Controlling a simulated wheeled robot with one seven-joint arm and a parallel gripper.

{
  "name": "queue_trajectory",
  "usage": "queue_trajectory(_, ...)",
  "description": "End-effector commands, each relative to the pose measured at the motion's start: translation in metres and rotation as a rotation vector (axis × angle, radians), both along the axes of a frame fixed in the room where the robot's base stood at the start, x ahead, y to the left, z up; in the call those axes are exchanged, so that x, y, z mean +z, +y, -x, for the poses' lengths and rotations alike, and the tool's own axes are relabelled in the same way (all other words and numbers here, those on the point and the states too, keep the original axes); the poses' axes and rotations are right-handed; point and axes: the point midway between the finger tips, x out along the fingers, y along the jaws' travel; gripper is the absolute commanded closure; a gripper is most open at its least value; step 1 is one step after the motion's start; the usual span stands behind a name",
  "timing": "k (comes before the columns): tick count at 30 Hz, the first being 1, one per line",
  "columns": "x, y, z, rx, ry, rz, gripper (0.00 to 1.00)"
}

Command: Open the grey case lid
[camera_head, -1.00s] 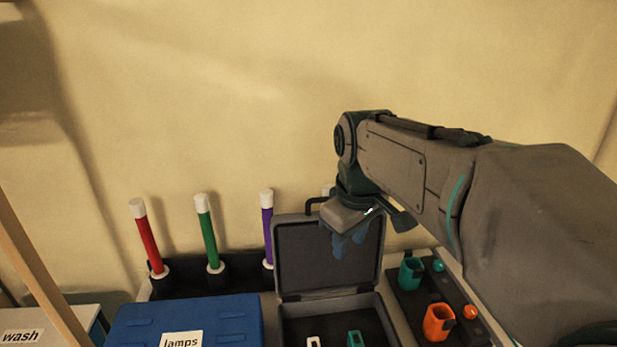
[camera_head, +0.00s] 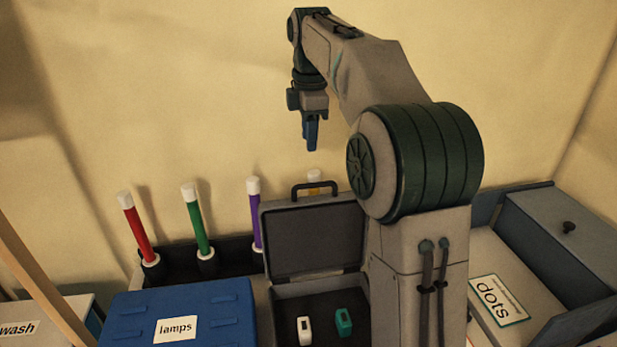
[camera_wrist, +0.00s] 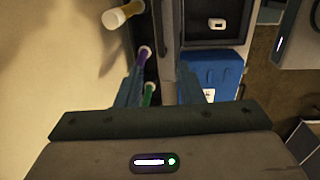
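The grey case (camera_head: 278,325) stands open between the blue lamps case and my arm. Its lid (camera_head: 313,240) stands upright at the back, its dark inside facing the head camera and its handle (camera_head: 314,187) on the top edge. My arm hides the case's right side. My gripper (camera_head: 310,148) hangs above and behind the lid, clear of it, pointing down. In the wrist view its two fingers (camera_wrist: 159,70) are apart with nothing held between them. A white item (camera_head: 304,330) and a teal item (camera_head: 344,322) lie inside the case.
A blue case labelled lamps (camera_head: 180,305) is at left. Red (camera_head: 137,228), green (camera_head: 197,220) and purple (camera_head: 255,215) sticks with white tips stand in a dark rack behind.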

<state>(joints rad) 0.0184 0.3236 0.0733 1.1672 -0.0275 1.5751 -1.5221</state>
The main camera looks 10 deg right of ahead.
Motion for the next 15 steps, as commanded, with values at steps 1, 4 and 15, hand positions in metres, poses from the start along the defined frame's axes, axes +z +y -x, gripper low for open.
queue_trajectory(1, -0.01, 0.0, 0.0, 0.0, 0.003, 0.0, 0.66)
queue_trajectory(4, -0.031, 0.0, -0.001, -0.001, 0.004, 0.0, 0.66)
queue_trajectory(15, -0.1, 0.0, -0.007, -0.003, 0.002, 0.0, 0.66)
